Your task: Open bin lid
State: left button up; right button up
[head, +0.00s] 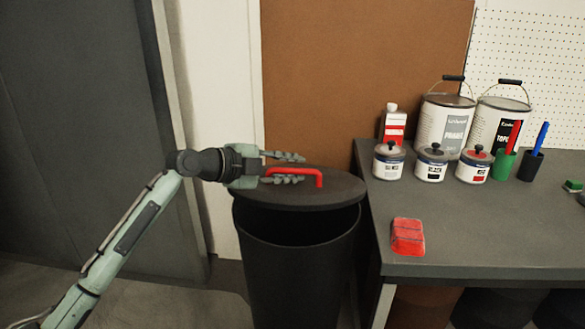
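The dark round bin (300,280) stands left of the workbench. Its flat dark lid (335,192) sits above the rim, and a dark gap shows between lid and rim at the front. A red bar handle (306,171) is on top of the lid. My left gripper (292,168) reaches in from the left over the lid. Its two fingers are apart, with the red handle between them. A gap shows between the upper finger and the handle; contact at the lower finger cannot be told. My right gripper is not in view.
The grey workbench (470,235) stands close to the bin's right side. It bears paint cans (445,125), small jars (389,160), a red-labelled bottle (393,125), brush cups (530,165) and a red block (407,237). A brown panel (365,60) and wall stand behind.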

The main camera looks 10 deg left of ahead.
aim_at(259, 191)
pick_arm(q)
jog(key=shift+v, duration=4.35)
